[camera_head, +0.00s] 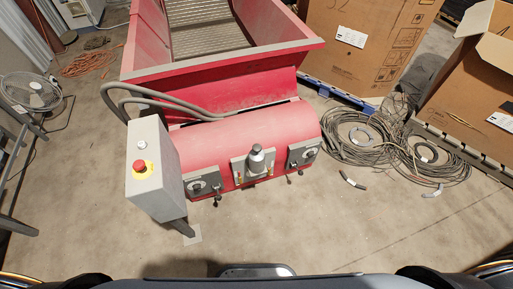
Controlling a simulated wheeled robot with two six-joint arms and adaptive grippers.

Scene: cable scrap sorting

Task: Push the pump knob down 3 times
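A red machine (230,141) with an open hopper stands in the middle of the head view. On its rounded front is a pale plate (239,168) carrying an upright grey bottle-shaped part (256,163) with a narrower top, which looks like the pump and its knob. The picture is too small to tell how far down the top sits. Nothing of mine touches it. Neither my left nor my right gripper is in view; only dark parts of my own body show along the bottom edge.
A grey control box (153,185) with a red button (140,167) on yellow stands left of the pump. Dial panels (203,184) (303,154) flank it. Coiled cables (362,138), cardboard boxes (361,40) and a fan (30,92) stand around. The front floor is clear.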

